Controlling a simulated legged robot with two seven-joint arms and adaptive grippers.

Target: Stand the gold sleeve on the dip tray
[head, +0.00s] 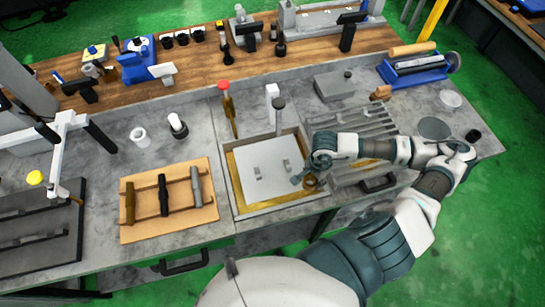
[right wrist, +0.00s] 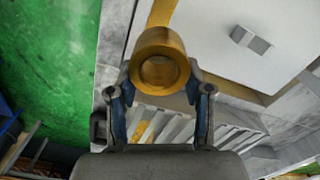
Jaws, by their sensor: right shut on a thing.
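The gold sleeve (right wrist: 160,62) is a short, hollow brass-coloured ring held between the two fingertips of my right gripper (right wrist: 158,92). In the head view my right gripper (head: 308,176) is over the right front part of the dip tray, with the sleeve (head: 311,184) at its fingers. The dip tray (head: 277,208) is a square grey-rimmed tray with a gold-coloured border inside and a pale plate bearing small grey blocks. I cannot tell whether the sleeve touches the tray. The sleeve's open end faces the wrist camera. My left gripper is not in view.
A wooden board (head: 143,232) with three rods lies left of the tray. A slatted grey rack (head: 362,122) stands to the right, close to my right arm. A gold tool with a red top (head: 226,97) and a dark-topped post (head: 279,116) stand at the tray's back.

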